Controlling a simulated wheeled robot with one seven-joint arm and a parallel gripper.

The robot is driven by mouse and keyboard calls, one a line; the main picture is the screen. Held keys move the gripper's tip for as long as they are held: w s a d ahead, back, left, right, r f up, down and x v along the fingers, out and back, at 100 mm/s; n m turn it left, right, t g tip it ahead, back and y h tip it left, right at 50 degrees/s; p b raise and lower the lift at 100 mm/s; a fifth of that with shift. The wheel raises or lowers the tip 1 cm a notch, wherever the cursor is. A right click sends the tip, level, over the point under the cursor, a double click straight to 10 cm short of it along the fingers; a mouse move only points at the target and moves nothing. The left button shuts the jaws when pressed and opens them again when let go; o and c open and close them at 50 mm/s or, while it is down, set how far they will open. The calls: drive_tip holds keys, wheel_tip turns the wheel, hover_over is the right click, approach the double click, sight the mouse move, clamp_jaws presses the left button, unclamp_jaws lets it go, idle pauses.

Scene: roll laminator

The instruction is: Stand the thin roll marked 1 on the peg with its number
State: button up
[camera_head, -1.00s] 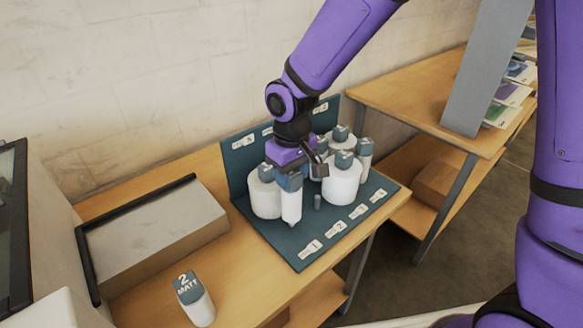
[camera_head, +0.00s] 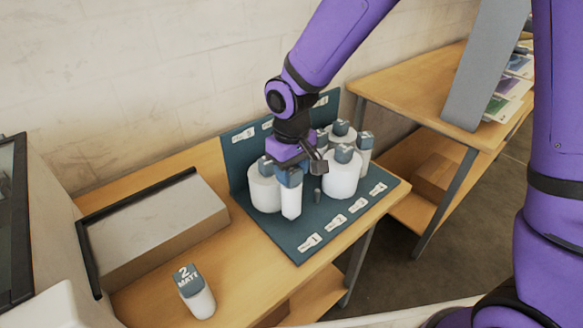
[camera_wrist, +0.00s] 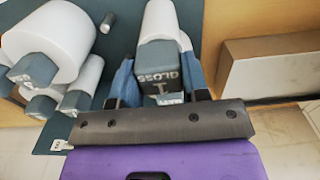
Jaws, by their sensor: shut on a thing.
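My gripper (camera_head: 290,168) is shut on a thin white roll (camera_head: 291,200) with a grey-blue cap. In the wrist view the cap of this thin roll (camera_wrist: 160,72) reads "1 GLOSS" between the fingers (camera_wrist: 160,85). The roll is upright at the front left of the dark teal rack (camera_head: 300,245), near the "1" label (camera_head: 309,242). Its lower end shows no gap that I can make out, so I cannot tell whether it is on its peg. A bare grey peg (camera_head: 317,195) stands just to its right.
Another thick roll (camera_head: 342,175) and several others crowd the rack's right. A roll marked 2 MATT (camera_head: 195,292) stands on the table in front. A grey box (camera_head: 155,230) lies at left.

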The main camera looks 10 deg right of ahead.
drive_tip(key=shift+f, duration=1.3)
drive_tip(key=o, duration=1.3)
drive_tip(key=shift+c, duration=0.2)
drive_tip(key=shift+r, duration=4)
